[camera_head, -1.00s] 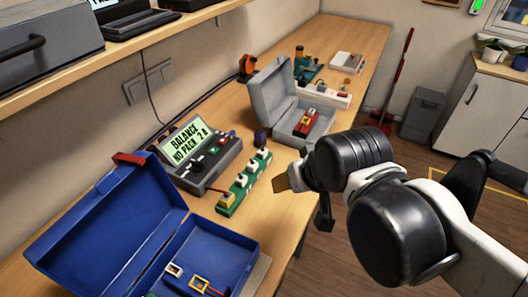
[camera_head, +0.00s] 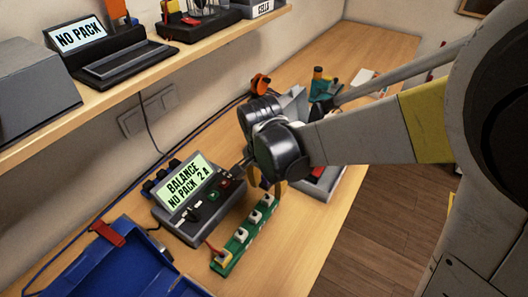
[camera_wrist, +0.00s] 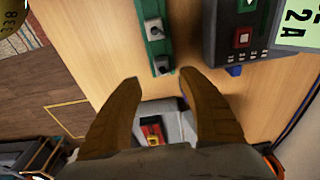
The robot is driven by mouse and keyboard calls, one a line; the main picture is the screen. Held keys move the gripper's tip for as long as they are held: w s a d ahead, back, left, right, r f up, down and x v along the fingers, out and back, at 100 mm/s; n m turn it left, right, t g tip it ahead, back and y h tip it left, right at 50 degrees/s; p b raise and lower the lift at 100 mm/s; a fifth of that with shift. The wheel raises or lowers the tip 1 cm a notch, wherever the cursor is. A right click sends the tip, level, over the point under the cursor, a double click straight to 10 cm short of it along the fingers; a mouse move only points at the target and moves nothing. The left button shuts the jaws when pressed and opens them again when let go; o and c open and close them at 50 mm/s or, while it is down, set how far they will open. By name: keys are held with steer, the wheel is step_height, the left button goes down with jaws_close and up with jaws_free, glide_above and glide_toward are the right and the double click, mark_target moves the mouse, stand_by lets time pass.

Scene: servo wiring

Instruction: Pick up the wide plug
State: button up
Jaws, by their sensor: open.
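My gripper (camera_wrist: 158,80) is open and empty, its two tan fingers apart. In the head view my gripper (camera_head: 268,186) hangs over the far end of a green strip (camera_head: 226,262). In the wrist view the strip's end with pale sockets (camera_wrist: 157,32) lies just ahead of the fingertips. A small blue piece (camera_wrist: 235,71) shows beside the balance unit; its shape is unclear. I cannot tell which piece is the wide plug.
The grey balance unit (camera_head: 190,240) reads "BALANCE NO PACK 2 A", left of the strip. An open blue case (camera_head: 85,270) lies at near left. A grey case (camera_wrist: 178,112), partly hidden by my arm in the head view, holds a red and yellow piece. A shelf (camera_head: 110,98) overhangs the left.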

mark_target(267, 198)
steer(key=f+b, duration=0.1)
steer(key=f, duration=0.1)
steer(key=f+b, duration=0.1)
steer(key=f, duration=0.2)
steer(key=w+f+b, duration=0.1)
steer(key=f, duration=0.2)
steer(key=shift+d, duration=0.1)
steer(key=shift+r, duration=0.15)
steer(key=c, duration=1.1)
